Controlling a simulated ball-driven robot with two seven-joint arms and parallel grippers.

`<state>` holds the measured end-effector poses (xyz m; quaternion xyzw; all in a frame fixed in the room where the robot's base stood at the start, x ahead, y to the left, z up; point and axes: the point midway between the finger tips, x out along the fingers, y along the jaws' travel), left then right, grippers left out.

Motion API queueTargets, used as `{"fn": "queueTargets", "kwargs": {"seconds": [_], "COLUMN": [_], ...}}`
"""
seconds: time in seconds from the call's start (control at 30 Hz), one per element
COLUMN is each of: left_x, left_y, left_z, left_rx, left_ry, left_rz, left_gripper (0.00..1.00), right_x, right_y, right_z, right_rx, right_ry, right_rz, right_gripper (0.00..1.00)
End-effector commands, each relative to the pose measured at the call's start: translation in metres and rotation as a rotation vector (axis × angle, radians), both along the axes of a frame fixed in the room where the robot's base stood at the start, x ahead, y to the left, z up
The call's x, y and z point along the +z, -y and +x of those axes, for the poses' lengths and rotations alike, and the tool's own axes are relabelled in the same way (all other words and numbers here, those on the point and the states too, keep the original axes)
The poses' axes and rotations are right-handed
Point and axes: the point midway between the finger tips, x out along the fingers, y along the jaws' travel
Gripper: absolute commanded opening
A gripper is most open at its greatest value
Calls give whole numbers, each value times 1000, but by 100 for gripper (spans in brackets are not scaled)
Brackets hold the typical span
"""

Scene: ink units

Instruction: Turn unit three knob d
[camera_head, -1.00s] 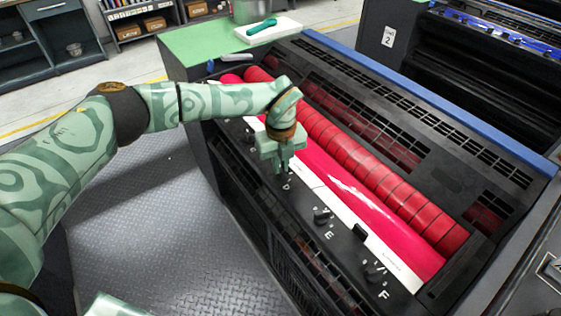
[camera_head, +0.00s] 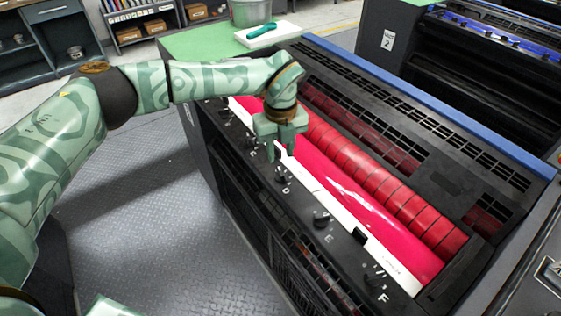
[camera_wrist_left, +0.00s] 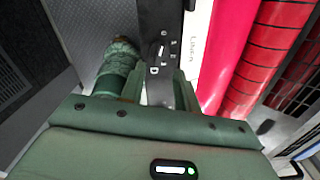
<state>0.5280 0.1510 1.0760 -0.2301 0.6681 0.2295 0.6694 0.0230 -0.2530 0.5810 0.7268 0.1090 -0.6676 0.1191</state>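Knob D (camera_head: 281,176) is a small black knob on the dark panel along the near side of the red-inked unit (camera_head: 345,190), just above the white letter D. My left gripper (camera_head: 281,154) is just above and behind knob D, fingers pointing down with a gap between them. It looks open and apart from the knob, with nothing held. In the left wrist view the two green fingers (camera_wrist_left: 158,88) stand apart over the panel. My right gripper is not in view.
Knob E (camera_head: 321,218) and knob F (camera_head: 373,273) sit further along the panel, with a small black block (camera_head: 360,235) between them. Red rollers (camera_head: 390,195) lie behind. A second unit (camera_head: 470,70) stands at the back right. The floor (camera_head: 140,210) at left is clear.

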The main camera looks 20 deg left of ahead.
Motion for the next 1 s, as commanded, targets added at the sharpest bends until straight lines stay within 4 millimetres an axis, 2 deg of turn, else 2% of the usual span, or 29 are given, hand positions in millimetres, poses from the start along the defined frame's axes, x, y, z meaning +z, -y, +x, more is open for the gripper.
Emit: {"fn": "queueTargets", "kwargs": {"seconds": [0.03,0.2,0.4,0.6,1.0], "left_x": [17,61,93,103,101], "left_y": [0,0,0,0,2], "left_z": [1,1,1,0,-1], "left_rx": [-1,2,2,1,-7], "left_ry": [6,5,3,1,-2], "left_rz": [-1,0,1,-1,-8], "left_gripper": [32,32,32,32,32], "right_x": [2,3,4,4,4], "right_y": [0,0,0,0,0], "right_z": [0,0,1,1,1], "right_rx": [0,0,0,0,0], "right_ry": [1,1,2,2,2], "right_rz": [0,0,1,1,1], "right_gripper": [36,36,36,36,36]}}
